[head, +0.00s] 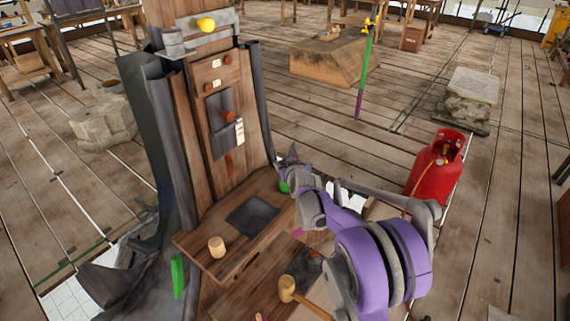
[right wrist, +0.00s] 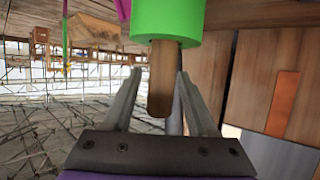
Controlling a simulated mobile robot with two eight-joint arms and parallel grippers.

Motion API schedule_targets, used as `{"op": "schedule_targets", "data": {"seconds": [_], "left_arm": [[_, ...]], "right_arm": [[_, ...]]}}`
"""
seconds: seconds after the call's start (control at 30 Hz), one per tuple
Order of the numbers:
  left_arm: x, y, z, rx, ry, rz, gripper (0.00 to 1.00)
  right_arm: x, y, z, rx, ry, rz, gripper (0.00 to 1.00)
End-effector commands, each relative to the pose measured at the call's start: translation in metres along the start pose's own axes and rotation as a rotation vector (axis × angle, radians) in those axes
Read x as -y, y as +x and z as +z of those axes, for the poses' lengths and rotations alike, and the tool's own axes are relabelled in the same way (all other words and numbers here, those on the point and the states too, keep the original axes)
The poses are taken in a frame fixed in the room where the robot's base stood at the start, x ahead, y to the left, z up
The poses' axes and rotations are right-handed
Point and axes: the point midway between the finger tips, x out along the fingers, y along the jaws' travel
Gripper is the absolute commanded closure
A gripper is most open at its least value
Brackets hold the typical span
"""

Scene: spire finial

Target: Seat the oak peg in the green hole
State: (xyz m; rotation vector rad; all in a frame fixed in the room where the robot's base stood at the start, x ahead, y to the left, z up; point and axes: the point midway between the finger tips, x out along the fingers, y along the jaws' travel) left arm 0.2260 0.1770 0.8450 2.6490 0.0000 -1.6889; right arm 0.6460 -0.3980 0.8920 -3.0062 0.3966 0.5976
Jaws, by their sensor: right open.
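A brown wooden peg (right wrist: 160,85) sticks out of a green collar (right wrist: 167,20) in the right wrist view, its upper end hidden inside the collar. My right gripper (right wrist: 157,74) is open, with one finger on each side of the peg; I cannot tell whether either finger touches it. In the head view my right gripper (head: 291,156) is beside the right edge of the wooden panel, with a bit of green (head: 283,187) just below it. The peg is not clear in the head view. My left gripper is not in view.
A short pale wooden piece (head: 217,247) stands on the wooden ledge (head: 195,243). A mallet (head: 288,288) lies lower down. A green block (head: 178,275) is at the ledge's left side. A red gas bottle (head: 436,170) stands on the plank floor at right.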

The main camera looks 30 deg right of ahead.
Motion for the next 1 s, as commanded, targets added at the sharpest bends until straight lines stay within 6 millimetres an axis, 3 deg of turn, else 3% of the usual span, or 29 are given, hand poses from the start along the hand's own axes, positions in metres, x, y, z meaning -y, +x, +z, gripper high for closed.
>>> {"op": "schedule_targets", "data": {"seconds": [0.17, 0.6, 1.0], "left_arm": [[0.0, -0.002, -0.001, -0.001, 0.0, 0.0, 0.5], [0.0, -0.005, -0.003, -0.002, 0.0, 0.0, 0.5], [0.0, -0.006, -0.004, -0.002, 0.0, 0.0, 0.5]], "right_arm": [[0.0, -0.019, -0.002, 0.0, 0.001, 0.0, 0.42], [0.0, -0.105, -0.002, 0.0, 0.0, 0.001, 0.42], [0.005, -0.126, 0.0, 0.012, -0.002, -0.01, 0.42]]}}
